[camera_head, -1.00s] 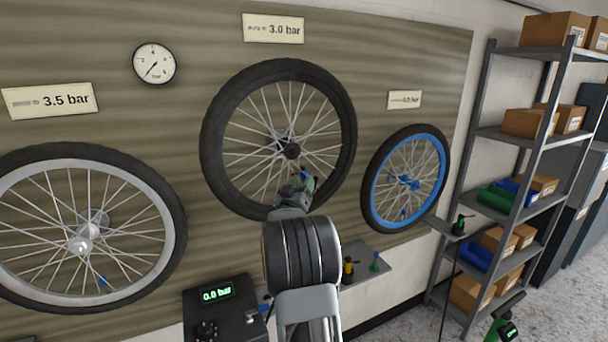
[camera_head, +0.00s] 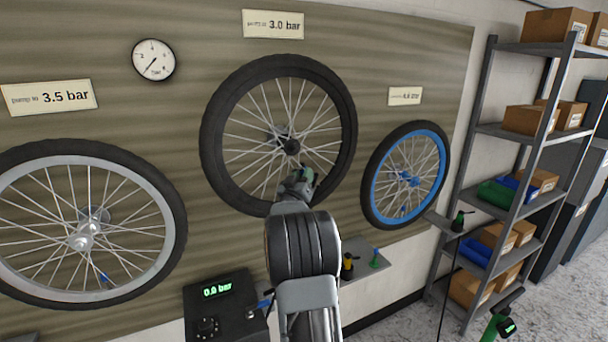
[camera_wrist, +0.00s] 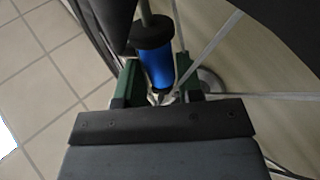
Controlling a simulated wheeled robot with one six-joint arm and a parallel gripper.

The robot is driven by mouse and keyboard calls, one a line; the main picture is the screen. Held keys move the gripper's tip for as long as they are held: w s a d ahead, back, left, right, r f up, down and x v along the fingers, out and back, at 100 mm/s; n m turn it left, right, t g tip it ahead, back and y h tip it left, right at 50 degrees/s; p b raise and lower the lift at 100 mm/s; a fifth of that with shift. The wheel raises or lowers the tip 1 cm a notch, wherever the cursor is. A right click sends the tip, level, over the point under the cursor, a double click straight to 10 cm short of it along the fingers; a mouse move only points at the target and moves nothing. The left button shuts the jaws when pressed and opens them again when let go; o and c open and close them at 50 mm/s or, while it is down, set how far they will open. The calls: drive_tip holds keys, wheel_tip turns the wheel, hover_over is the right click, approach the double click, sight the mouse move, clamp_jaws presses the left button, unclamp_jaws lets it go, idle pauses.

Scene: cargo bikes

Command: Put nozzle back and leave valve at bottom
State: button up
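My gripper (camera_head: 305,178) is at the lower part of the middle black wheel (camera_head: 215,160), under the 3.0 bar sign. In the wrist view its green fingers (camera_wrist: 158,88) stand either side of a blue cylinder with a black collar (camera_wrist: 156,66); whether they clamp it is unclear. No valve shows on the middle wheel in the head view; my arm covers its lower rim. The left wheel's blue valve (camera_head: 103,278) is at its lower right. A black-and-green nozzle (camera_head: 459,222) with a dark hose sits on a small ledge at the right.
A pump box (camera_head: 222,312) reads 0.0 bar. A grey wall shelf (camera_head: 362,251) holds a yellow-black item (camera_head: 347,267) and a green-blue item (camera_head: 375,260). A blue-rimmed wheel (camera_head: 372,180) hangs at right. A metal rack (camera_head: 478,130) with boxes stands beside it.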

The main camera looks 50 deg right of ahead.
drive_tip(key=c, duration=0.4)
drive_tip(key=shift+c, duration=0.2)
drive_tip(key=shift+r, duration=0.3)
drive_tip(key=shift+w+a+r, duration=0.15)
drive_tip(key=shift+a+r, duration=0.2)
drive_tip(key=shift+r, duration=0.1)
drive_tip(key=shift+a+r+p, duration=0.15)
drive_tip(key=shift+r+p, duration=0.05)
drive_tip(key=shift+p, duration=0.1)
drive_tip(key=shift+a, duration=0.1)
drive_tip(key=s+a+b, duration=0.3)
drive_tip(key=s+a, duration=0.1)
drive_tip(key=a, duration=0.6)
drive_tip(key=shift+s+a+b, duration=0.3)
drive_tip(key=shift+a+b, duration=0.1)
